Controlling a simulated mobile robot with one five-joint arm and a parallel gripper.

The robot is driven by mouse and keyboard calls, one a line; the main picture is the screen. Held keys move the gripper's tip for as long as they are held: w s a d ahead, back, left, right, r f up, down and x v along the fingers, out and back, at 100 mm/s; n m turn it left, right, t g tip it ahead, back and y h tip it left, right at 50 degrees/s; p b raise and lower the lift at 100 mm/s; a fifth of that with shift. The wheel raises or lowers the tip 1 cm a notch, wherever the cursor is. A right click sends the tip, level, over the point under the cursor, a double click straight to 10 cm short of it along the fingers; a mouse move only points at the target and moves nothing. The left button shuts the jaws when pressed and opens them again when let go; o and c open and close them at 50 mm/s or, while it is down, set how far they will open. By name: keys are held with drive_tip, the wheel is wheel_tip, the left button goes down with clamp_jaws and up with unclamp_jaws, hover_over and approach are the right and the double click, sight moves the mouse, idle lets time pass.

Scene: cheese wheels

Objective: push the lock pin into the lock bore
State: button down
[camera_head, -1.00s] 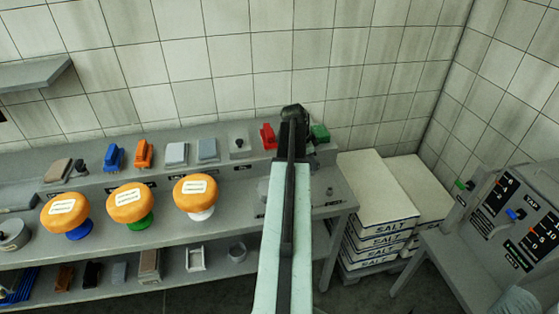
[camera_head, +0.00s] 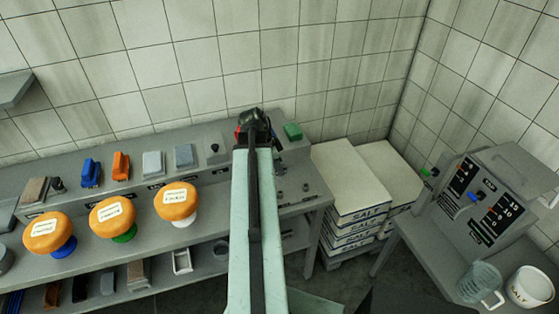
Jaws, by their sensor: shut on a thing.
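My gripper (camera_head: 253,122) is dark and sits at the far end of my pale green arm, at the back of the grey bench. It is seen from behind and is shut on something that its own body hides. A red block (camera_head: 238,134) on the raised back ledge is partly covered by the gripper; I cannot tell if they touch. I cannot make out the lock pin or the lock bore for certain. Small dark fittings (camera_head: 306,187) stand on the bench top right of my arm.
Blue (camera_head: 91,172) and orange (camera_head: 121,165) blocks stand on the ledge at left. Cheese wheels (camera_head: 177,201) on coloured stands line the bench front. Salt boxes (camera_head: 347,181) and a control box (camera_head: 490,200) are at right.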

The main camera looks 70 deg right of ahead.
drive_tip(key=shift+f, duration=0.15)
wheel_tip(320, 180, down, 6)
drive_tip(key=b, duration=0.6)
idle(1.4)
drive_tip(key=shift+f+b, duration=0.35)
drive_tip(key=shift+b, duration=0.05)
drive_tip(key=shift+f+b, duration=1.55)
drive_tip(key=c, duration=1.2)
unclamp_jaws()
drive_tip(key=shift+c, duration=0.2)
drive_tip(key=shift+o, duration=0.2)
